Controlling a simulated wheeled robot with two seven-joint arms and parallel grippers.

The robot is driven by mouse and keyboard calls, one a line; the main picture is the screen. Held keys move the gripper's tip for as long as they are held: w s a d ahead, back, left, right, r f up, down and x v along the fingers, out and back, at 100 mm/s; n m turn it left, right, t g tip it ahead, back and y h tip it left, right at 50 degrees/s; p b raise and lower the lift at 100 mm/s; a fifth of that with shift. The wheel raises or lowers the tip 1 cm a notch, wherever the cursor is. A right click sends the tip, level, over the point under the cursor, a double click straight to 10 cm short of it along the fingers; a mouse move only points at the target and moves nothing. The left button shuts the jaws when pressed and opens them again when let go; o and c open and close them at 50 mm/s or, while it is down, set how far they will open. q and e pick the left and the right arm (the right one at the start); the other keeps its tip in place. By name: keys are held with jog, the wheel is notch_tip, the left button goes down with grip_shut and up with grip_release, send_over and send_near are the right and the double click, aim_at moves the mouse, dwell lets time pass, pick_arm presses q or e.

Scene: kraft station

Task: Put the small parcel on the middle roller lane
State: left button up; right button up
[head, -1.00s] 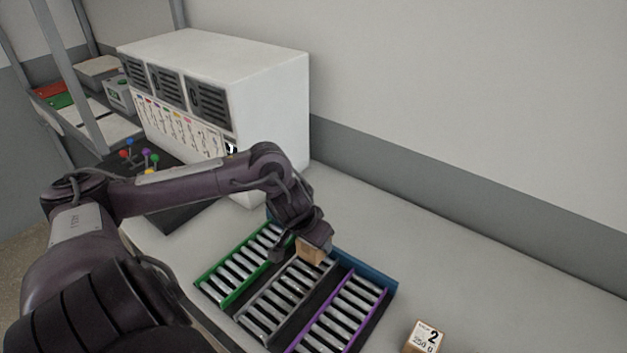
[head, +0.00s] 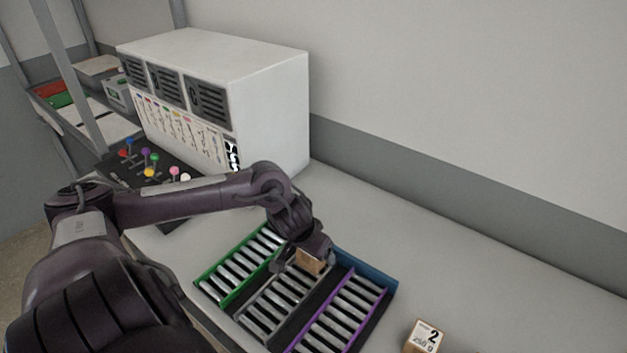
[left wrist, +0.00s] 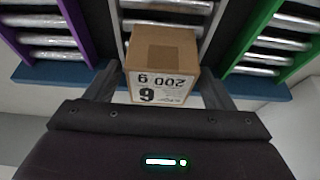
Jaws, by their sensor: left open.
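The small parcel (head: 311,261) is a brown cardboard box at the far end of the middle roller lane (head: 272,306), which has a grey frame. In the left wrist view the parcel (left wrist: 160,60) shows a white printed label, upside down, with the lane's rollers behind it. My left gripper (head: 308,256) is open, with one finger on each side of the parcel near its label end. Whether the parcel's underside touches the rollers is hidden. My right gripper is not in view.
A green-framed lane (head: 232,272) lies left of the middle lane and a purple-framed lane (head: 340,315) lies right. A blue end piece (head: 372,273) closes the far side. Another labelled box (head: 424,337) stands at the front right. A white cabinet (head: 255,75) stands behind.

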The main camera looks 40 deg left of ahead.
aim_at(306, 254)
pick_arm(q)
jog(key=v, duration=0.6)
jog(key=shift+s+r, duration=0.2)
jog(key=p+v, duration=0.3)
jog(key=v, duration=0.2)
jog(key=shift+s+d+r, duration=0.1)
jog(key=shift+r, duration=0.3)
